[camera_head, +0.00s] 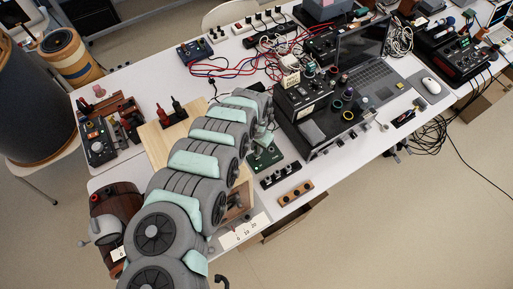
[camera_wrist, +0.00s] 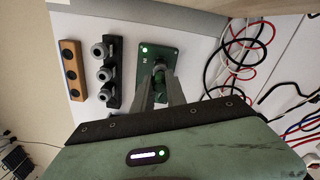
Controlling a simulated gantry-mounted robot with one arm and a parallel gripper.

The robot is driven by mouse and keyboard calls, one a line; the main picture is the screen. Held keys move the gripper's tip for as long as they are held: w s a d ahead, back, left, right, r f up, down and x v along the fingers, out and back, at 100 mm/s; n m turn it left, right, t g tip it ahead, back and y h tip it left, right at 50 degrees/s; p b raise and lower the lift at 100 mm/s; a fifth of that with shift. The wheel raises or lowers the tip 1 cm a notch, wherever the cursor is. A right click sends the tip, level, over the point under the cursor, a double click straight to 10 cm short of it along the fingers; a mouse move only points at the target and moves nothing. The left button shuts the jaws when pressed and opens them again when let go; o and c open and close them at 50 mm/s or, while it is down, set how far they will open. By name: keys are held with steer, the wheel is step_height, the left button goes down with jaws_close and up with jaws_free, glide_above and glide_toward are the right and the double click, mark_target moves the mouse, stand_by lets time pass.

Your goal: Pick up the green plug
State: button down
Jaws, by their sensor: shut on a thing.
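The green plug (camera_wrist: 158,68) shows in the wrist view between the tips of my gripper (camera_wrist: 160,76), which is shut on it. The plug stands over a green board (camera_wrist: 147,50) with a small lit green light. I cannot tell whether the plug is seated in the board or just clear of it. In the head view the green board (camera_head: 268,161) lies on the white table at the end of my arm. The plug and my fingertips are small and hard to make out there.
Beside the board are a black strip with grey knobs (camera_wrist: 103,72) and a wooden block with dark holes (camera_wrist: 71,70). Black, white and red cables (camera_wrist: 240,50) lie on the other side. A grey audio unit (camera_head: 305,112) and a laptop (camera_head: 372,85) stand right of my arm.

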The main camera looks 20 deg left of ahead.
step_height(320, 180, up, 19)
steer(key=p, duration=0.2)
steer(key=shift+p, duration=0.4)
steer(key=shift+r, duration=0.2)
step_height(320, 180, up, 4)
steer(key=p, duration=0.4)
steer(key=shift+f+p, duration=0.15)
steer(key=shift+p, duration=0.2)
